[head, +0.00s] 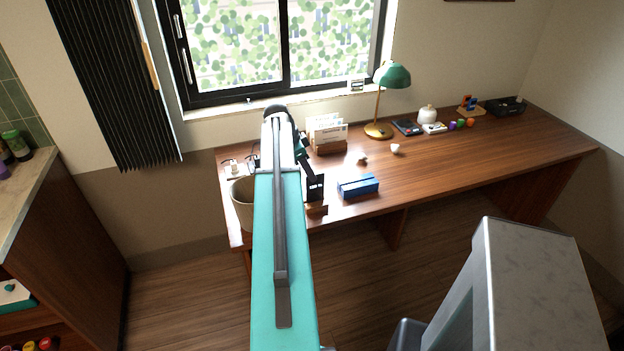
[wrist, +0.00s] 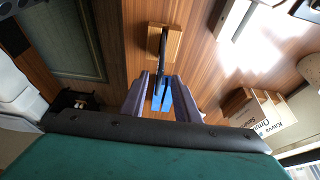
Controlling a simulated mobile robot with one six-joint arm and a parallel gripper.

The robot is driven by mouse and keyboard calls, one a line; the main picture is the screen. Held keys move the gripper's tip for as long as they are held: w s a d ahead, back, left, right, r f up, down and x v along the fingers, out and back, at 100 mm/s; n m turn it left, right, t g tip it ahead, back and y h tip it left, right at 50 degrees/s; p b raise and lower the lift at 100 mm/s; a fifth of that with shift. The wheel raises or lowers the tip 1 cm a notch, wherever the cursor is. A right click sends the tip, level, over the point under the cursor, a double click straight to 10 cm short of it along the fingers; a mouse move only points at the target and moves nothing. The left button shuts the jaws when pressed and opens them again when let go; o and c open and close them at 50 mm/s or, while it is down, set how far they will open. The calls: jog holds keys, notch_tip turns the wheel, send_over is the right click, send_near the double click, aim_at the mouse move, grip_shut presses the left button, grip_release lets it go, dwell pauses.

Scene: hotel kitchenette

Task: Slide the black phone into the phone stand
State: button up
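The black phone (head: 315,187) stands upright in a small wooden block (head: 316,211) at the desk's front left. In the wrist view the phone (wrist: 162,45) shows edge-on as a dark strip over the wooden block (wrist: 175,44). A blue block (head: 358,187) with a lengthwise slot, which looks like the phone stand, sits just right of it. My gripper (wrist: 161,76) is open at the phone's top, its two fingers apart on either side of the strip's near end. The blue block (wrist: 167,102) shows between the fingers. Contact with the phone cannot be told.
Small white items (head: 361,158) lie behind the blue block. A green lamp (head: 392,76) stands farther back. The desk (head: 450,165) right of the blue block is clear.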

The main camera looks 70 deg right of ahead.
jog(key=shift+b+v, duration=0.35)
jog(key=shift+v, duration=1.65)
jog(key=shift+r, duration=0.1)
